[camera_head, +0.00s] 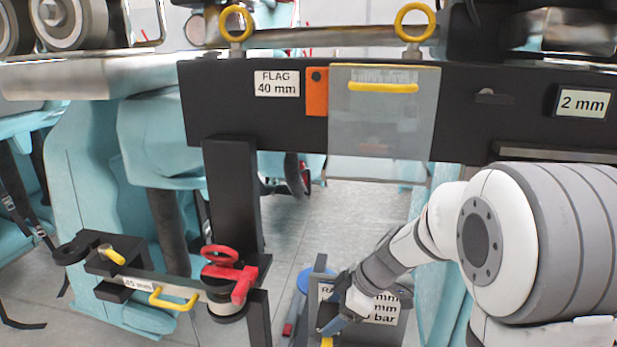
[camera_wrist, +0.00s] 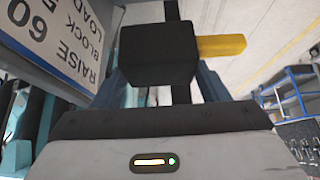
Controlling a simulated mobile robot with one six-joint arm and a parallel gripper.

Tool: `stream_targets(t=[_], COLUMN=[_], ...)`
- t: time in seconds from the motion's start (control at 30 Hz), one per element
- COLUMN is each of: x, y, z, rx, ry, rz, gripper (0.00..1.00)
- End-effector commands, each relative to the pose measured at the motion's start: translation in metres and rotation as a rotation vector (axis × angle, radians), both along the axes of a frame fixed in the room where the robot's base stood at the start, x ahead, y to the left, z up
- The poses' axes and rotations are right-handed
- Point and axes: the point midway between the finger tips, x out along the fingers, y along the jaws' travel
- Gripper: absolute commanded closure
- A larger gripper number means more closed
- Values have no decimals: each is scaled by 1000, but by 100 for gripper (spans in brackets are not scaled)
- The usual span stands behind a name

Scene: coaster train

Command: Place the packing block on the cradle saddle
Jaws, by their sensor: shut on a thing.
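My gripper (camera_head: 333,322) is low in the head view, in front of the labelled stand. In the wrist view its blue-grey fingers (camera_wrist: 160,80) lie either side of a black block (camera_wrist: 157,57) with a yellow tab (camera_wrist: 222,46) pointing right. This looks like the packing block, and the gripper is shut on it. In the head view only a bit of yellow (camera_head: 327,342) shows below the fingers, at the picture's bottom edge. I cannot pick out the cradle saddle with certainty. Whether the block touches anything beneath it is hidden.
A stand with a white label (camera_wrist: 52,35) reading RAISE 60 is close on the left in the wrist view. A black beam (camera_head: 230,110) with a clear panel (camera_head: 380,125) spans above. A red-knobbed bracket (camera_head: 232,275) and a 45 mm bar (camera_head: 140,286) stand left.

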Motion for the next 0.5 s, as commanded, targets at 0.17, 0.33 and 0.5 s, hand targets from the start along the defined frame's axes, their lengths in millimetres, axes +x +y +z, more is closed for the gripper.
stream_targets(t=[0.17,0.33,0.5], x=[0,0,0], y=[0,0,0], z=[32,32,31], rx=[1,1,1], ry=[-2,-2,-2], rz=[0,0,0], gripper=[83,83,83])
